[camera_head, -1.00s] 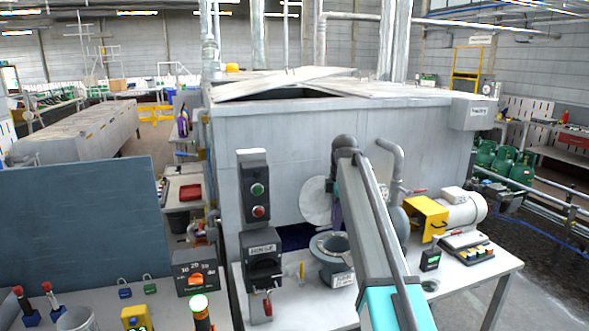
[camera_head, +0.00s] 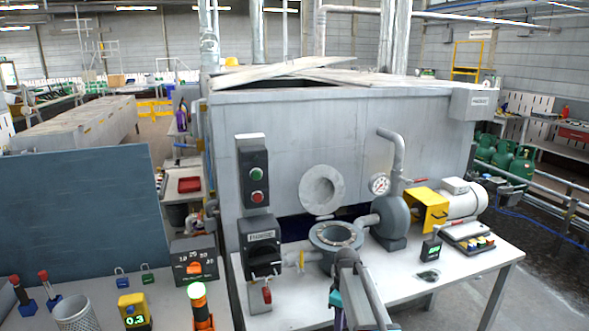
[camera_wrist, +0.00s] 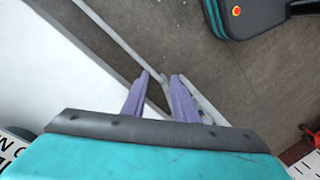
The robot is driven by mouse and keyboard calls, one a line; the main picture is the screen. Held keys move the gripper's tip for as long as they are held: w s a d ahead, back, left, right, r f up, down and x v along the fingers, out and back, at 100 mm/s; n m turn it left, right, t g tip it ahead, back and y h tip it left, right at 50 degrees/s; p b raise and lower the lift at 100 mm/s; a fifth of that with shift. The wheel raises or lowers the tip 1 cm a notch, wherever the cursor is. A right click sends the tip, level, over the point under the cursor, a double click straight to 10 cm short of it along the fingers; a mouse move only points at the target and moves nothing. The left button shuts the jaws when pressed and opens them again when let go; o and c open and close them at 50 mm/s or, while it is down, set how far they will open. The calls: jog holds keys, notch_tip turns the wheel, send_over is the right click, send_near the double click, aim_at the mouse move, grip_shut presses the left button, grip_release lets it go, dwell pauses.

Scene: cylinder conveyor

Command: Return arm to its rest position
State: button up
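My arm shows at the bottom centre of the head view, a grey link folded low in front of the table. The purple fingers of my gripper (camera_wrist: 160,77) point away from the teal wrist housing in the wrist view. Their tips are apart by a narrow gap, with bare floor behind and nothing held between them. In the head view the gripper is mostly hidden behind the arm at the lower edge.
A white table (camera_head: 462,266) carries a grey pump (camera_head: 392,222), a round flange (camera_head: 336,236) and a yellow-guarded motor (camera_head: 428,208). A large grey tank (camera_head: 290,130) stands behind. A blue panel (camera_head: 80,215) and several small devices are at the left. Floor shows at right.

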jog(key=s+d+f+m+g+b, duration=0.25)
jog(key=s+f+m, duration=0.25)
jog(key=s+f, duration=1.5)
jog(key=s+f+m+b, duration=0.1)
jog(key=s+f+m, duration=0.1)
jog(key=s+f, duration=0.2)
jog(key=s+f+m+g, duration=0.1)
jog(key=s+f, duration=0.3)
jog(key=s, duration=0.7)
jog(key=s+f+m+b, duration=0.1)
jog(key=s+f+m, duration=0.2)
jog(key=s, duration=0.5)
jog(key=shift+a+f+g+b, duration=0.35)
jog(key=shift+a+f, duration=0.1)
jog(key=shift+f, duration=0.1)
